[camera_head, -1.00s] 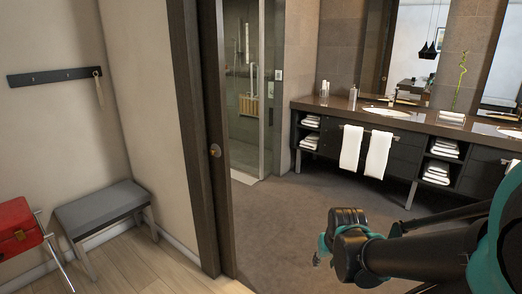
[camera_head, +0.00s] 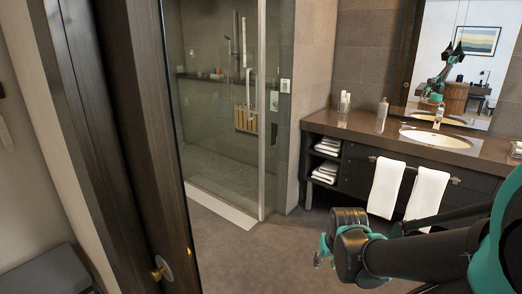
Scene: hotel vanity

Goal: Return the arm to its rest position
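My arm, black with teal parts, reaches in from the right edge of the head view, folded low in front of the vanity. My gripper (camera_head: 326,250) is at the arm's left end, above the grey floor and below the towels. Its fingers are small and partly hidden by the wrist, so I cannot tell whether they are open or shut. I see no object at it. My arm also shows in the mirror (camera_head: 463,60).
A glass shower (camera_head: 222,100) is ahead. The vanity (camera_head: 340,130) with a sink (camera_head: 432,138) and hanging towels (camera_head: 386,188) is at the right. A grey bench (camera_head: 45,272) shows bottom left. Floor between is clear.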

